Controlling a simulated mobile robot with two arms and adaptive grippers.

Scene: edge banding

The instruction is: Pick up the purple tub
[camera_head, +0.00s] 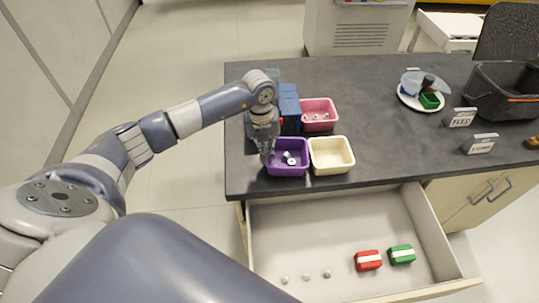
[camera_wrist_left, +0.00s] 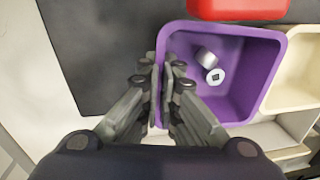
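The purple tub (camera_head: 287,170) stands upright near the front left of the dark counter, with small metal parts inside. My left gripper (camera_head: 268,158) is at its left wall, pointing down. In the left wrist view, the fingers (camera_wrist_left: 162,84) straddle the left wall of the purple tub (camera_wrist_left: 245,105), one inside and one outside, closed in on the rim. A grey cylinder and a light disc with a dark centre lie inside the tub. My right gripper is not in view.
A cream tub (camera_head: 331,155) stands close on the right. A pink tub (camera_head: 319,115) and blue box (camera_head: 290,108) stand behind. A red object (camera_wrist_left: 238,8) borders the tub's far side. An open drawer (camera_head: 340,235) lies below the counter. The middle counter (camera_head: 375,125) is clear.

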